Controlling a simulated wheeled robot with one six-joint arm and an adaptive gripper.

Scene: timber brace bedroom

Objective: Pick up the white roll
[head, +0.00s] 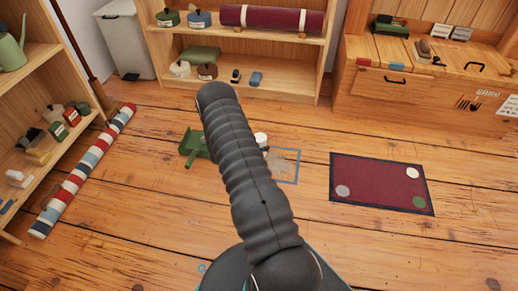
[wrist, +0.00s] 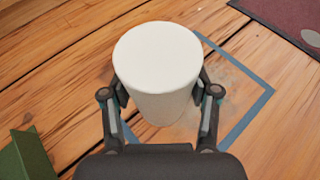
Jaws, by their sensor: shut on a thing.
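The white roll (wrist: 158,62) is a pale cylinder that stands large in the middle of the wrist view, its round end towards the camera. My gripper (wrist: 160,92) has a finger on each side of it and is shut on it. In the head view only a small part of the white roll (head: 261,139) shows, just right of my arm. My arm hides the rest of it and the gripper there. I cannot tell from these views how far the roll is above the floor.
A blue square outline (head: 297,168) marks the floor beneath the roll. A green object (head: 192,144) lies left of my arm. A dark red mat (head: 375,180) with dots lies to the right. A striped roll (head: 85,168) lies by the left shelf. Bare floorboards lie between them.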

